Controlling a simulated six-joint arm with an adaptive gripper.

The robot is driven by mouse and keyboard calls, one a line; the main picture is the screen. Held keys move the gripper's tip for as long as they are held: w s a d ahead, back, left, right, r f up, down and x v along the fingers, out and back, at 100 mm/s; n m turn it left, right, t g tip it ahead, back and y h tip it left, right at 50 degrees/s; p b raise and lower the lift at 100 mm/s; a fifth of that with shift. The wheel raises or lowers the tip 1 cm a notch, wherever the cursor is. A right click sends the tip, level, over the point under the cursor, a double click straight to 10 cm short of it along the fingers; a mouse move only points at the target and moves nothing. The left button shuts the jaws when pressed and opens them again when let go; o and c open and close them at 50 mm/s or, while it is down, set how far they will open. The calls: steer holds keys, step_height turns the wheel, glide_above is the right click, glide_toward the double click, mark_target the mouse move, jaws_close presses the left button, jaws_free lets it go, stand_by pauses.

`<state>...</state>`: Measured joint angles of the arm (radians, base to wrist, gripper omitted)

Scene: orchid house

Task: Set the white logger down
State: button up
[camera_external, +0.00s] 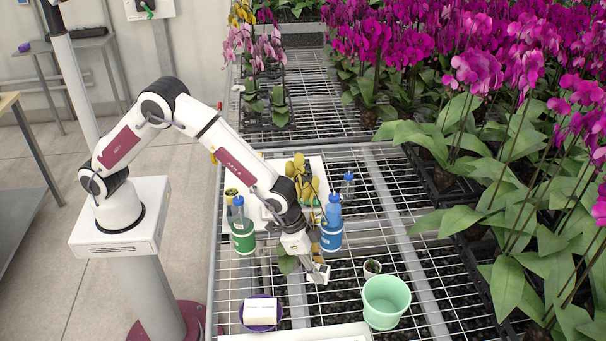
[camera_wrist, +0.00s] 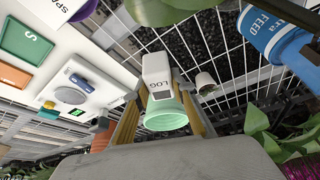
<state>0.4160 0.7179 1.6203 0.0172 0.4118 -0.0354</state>
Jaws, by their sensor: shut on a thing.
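The white logger (camera_external: 318,274) is a small white block held at the end of my gripper (camera_external: 310,266) in the external view, over the wire-mesh bench (camera_external: 345,248). In the wrist view the logger (camera_wrist: 156,68) shows the print "LOG" and a dark window. It sits between the two tan fingers of my gripper (camera_wrist: 160,112), which is shut on it. I cannot tell whether its underside touches the mesh.
A purple dish (camera_external: 245,323) bearing a white box (camera_external: 261,311) is at lower left. Green (camera_external: 242,235) and blue (camera_external: 331,237) bottles stand behind. Orchids (camera_external: 470,160) crowd the right side.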

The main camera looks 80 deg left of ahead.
steer(key=shift+w, duration=0.1)
stand_by(0.3)
steer(key=shift+f, duration=2)
steer(key=shift+f, duration=2)
steer(key=shift+f, duration=0.1)
steer(key=o, duration=1.1)
